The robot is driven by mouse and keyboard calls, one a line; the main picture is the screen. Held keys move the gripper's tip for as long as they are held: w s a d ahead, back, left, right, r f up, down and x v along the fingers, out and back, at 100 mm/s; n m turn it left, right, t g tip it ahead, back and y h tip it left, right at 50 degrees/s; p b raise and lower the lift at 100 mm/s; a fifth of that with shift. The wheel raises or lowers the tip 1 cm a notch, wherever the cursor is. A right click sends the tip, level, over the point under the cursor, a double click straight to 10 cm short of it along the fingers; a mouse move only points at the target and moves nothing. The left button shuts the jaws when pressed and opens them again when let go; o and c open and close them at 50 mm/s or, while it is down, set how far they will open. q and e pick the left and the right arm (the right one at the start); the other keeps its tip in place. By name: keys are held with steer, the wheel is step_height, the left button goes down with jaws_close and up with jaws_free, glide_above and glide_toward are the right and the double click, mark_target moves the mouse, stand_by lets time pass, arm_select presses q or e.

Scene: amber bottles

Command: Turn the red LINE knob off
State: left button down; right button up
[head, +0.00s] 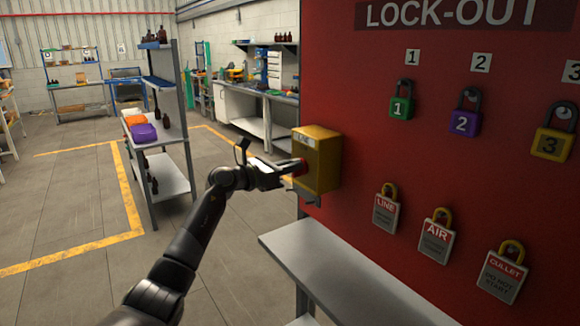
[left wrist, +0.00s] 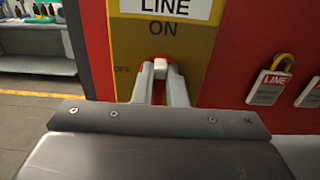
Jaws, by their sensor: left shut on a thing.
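The red LINE knob (head: 300,168) is on the front of a yellow box (head: 322,158) at the left edge of the red board. My left gripper (head: 291,172) reaches it from the left and is shut on it. In the left wrist view, red parts of the knob (left wrist: 147,74) show around the fingers (left wrist: 160,82). A pale piece between the fingertips (left wrist: 160,66) stands upright below the word ON. The word OFF is to its left. The fingers hide much of the knob. My right gripper is not in view.
The red lock-out board (head: 350,95) carries numbered padlocks and tagged padlocks, including a LINE tag (head: 386,213). A grey shelf (head: 345,265) juts out below. A rack (head: 165,120) with orange and purple items stands left. Open floor lies between.

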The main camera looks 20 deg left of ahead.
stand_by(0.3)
arm_select(q)
steer(key=n+p, duration=0.4)
steer(key=n, duration=0.2)
steer(key=n+p, duration=0.5)
steer(key=n, duration=0.1)
steer(key=a+f+n+p, duration=0.1)
steer(key=n+p, duration=0.3)
steer(key=n, duration=0.1)
steer(key=shift+w+n+p, duration=0.35)
steer(key=shift+n, duration=0.05)
steer(key=shift+f, duration=0.15)
steer(key=c, duration=1.5)
jaws_free()
steer(key=shift+o, duration=0.2)
steer(key=shift+s+a, duration=0.1)
steer(key=shift+a, duration=0.05)
